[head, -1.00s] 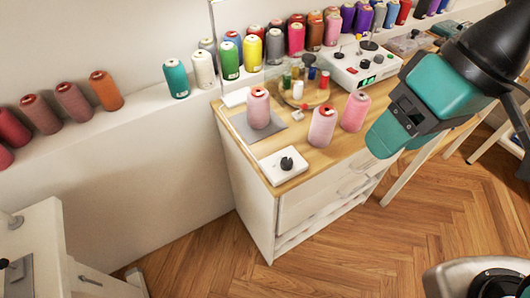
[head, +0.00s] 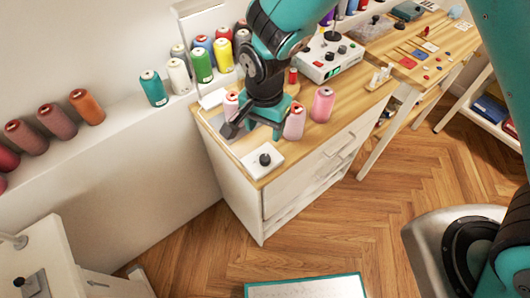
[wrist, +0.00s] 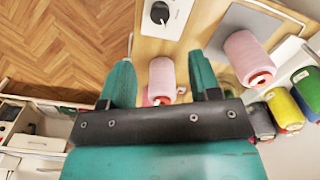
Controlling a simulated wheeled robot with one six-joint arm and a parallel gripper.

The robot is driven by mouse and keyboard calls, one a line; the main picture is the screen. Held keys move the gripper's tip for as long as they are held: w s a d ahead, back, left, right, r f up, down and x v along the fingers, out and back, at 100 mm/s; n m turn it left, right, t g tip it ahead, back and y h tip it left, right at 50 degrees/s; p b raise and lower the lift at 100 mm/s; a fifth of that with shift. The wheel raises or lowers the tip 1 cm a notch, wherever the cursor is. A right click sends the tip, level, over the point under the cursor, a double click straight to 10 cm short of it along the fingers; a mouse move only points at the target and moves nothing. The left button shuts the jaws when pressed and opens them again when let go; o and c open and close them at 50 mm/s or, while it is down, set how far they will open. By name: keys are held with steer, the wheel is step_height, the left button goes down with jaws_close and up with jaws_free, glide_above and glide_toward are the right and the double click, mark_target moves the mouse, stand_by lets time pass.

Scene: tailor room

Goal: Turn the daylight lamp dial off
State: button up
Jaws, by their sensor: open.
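A white control box (head: 258,172) with a black round dial (head: 265,159) on top lies at the front left corner of the wooden-topped cabinet. In the wrist view the box (wrist: 178,22) and its dial (wrist: 160,12) are at the top edge, beyond my fingers; a white pointer mark shows on the dial. My gripper (head: 254,129) is open above the cabinet, behind the box and apart from it. Its two teal fingers (wrist: 162,78) are spread in the wrist view, with a pink spool seen between them.
Pink spools (head: 294,122) (head: 322,104) stand close behind and right of the box; another pink spool (wrist: 250,58) stands on a grey plate (wrist: 270,22). A white machine with knobs (head: 326,60) is farther back. The wooden top in front of the right spool is clear.

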mark_target(265, 158)
step_height(265, 158, down, 12)
steer(key=shift+f+p, duration=0.15)
steer(key=shift+p, duration=0.8)
steer(key=shift+c, duration=0.2)
steer(key=c, duration=0.9)
